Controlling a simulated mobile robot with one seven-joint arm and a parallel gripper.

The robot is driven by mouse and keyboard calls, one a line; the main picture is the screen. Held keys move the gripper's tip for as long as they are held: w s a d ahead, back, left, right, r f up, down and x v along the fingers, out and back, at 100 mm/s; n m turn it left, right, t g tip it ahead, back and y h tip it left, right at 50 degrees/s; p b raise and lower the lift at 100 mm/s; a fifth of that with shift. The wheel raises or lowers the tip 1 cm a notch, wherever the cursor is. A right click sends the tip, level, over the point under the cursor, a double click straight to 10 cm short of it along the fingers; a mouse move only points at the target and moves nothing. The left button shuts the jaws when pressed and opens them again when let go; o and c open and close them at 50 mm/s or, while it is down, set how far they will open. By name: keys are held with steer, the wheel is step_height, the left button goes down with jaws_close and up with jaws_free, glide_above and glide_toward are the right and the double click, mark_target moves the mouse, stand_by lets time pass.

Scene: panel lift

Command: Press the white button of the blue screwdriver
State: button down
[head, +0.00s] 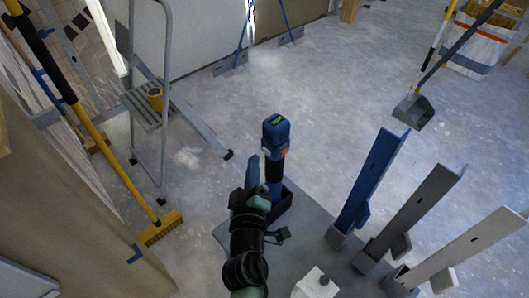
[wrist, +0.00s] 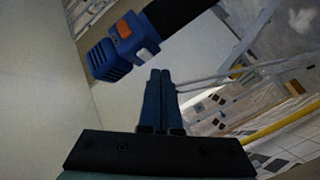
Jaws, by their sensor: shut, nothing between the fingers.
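The blue screwdriver (head: 276,132) stands upright in a dark holder (head: 287,205) on the grey tabletop. In the wrist view its blue body (wrist: 110,50) is at the upper left, with a black grip running to the upper right. The white button (wrist: 147,54) shows on its side, near an orange part (wrist: 123,28). My gripper (head: 253,162) is just left of the screwdriver in the head view. In the wrist view my gripper (wrist: 160,72) has its fingers together and empty, with the tips pointing close below the white button. Contact cannot be made out; a gap seems to remain.
Blue (head: 372,180), dark grey (head: 416,208) and light grey (head: 465,248) upright profiles stand on the right of the tabletop. A white box (head: 314,286) is at the front. A stepladder (head: 150,105) and a yellow broom (head: 161,228) stand at left. The floor behind is mostly open.

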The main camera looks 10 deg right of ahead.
steer(key=shift+s+a+b, duration=0.7)
steer(key=shift+s+a, duration=0.05)
steer(key=shift+a, duration=0.3)
steer(key=shift+s+a+b, duration=0.7)
steer(key=shift+s+a, duration=0.05)
steer(key=shift+a, duration=0.25)
step_height(320, 180, up, 26)
steer(key=w+d+f+m+t+h, duration=0.1)
steer(key=w+d+m+t, duration=0.1)
steer(key=d+m+t, duration=0.3)
steer(key=s+a+r+m+t+y, duration=0.1)
steer(key=s+r+t, duration=0.1)
steer(key=s+r, duration=0.5)
steer(key=s+a+r+m+t+y, duration=0.1)
steer(key=s+r+t, duration=0.15)
steer(key=r, duration=0.75)
steer(key=s+a+r+m+t+y, duration=0.1)
steer(key=s+r, duration=0.4)
steer(key=r, duration=0.4)
step_height(320, 180, up, 20)
steer(key=p, duration=2.1)
steer(key=shift+w+a, duration=0.15)
steer(key=shift+w, duration=0.15)
